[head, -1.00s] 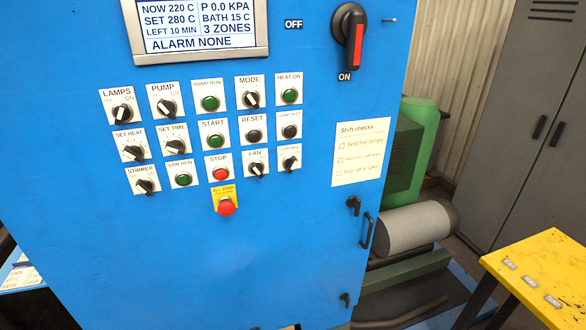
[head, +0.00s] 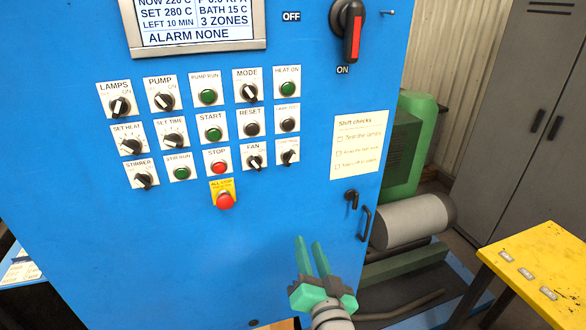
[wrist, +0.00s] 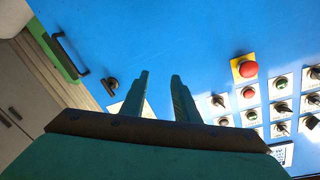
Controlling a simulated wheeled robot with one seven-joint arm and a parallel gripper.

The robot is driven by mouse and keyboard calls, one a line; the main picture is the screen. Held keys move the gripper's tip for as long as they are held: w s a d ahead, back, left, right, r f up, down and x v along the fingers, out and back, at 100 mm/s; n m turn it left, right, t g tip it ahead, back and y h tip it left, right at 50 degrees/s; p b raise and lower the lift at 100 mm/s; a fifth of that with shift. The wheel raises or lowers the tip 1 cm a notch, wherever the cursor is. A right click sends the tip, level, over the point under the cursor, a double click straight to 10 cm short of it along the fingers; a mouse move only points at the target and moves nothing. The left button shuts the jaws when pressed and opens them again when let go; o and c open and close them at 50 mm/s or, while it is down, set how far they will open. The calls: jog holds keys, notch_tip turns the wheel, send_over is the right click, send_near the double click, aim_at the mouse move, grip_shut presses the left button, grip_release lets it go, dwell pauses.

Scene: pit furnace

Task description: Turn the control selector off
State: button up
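The control selector (head: 288,157) is a small black knob on a white plate, at the right end of the panel's third button row in the head view. Its label is too blurred to read surely, and its handle looks tilted. My gripper (head: 308,241) is open and empty, below and slightly right of the selector, in front of the blue cabinet. In the wrist view my gripper's two fingers (wrist: 160,75) stand apart over the blue door, and the selector seems hidden behind the right finger.
The fan knob (head: 254,159) sits just left of the selector. The red all-stop button (head: 225,200) is lower left. A shift checks note (head: 359,145), door latch (head: 352,197) and handle (head: 366,223) lie to the right. A yellow table (head: 535,262) stands at the lower right.

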jog(key=n+y, duration=0.2)
send_near(292, 159)
jog(key=s+d+f, duration=0.1)
jog(key=s, duration=0.1)
jog(key=r, duration=0.1)
jog(key=shift+y, duration=0.3)
jog(key=x, duration=1)
jog(key=shift+w+f, duration=0.1)
jog(key=shift+w, duration=0.25)
jog(key=shift+w+a, duration=0.1)
jog(key=shift+a, duration=0.15)
jog(key=shift+c, duration=0.3)
jog(key=shift+d, duration=0.1)
grip_shut()
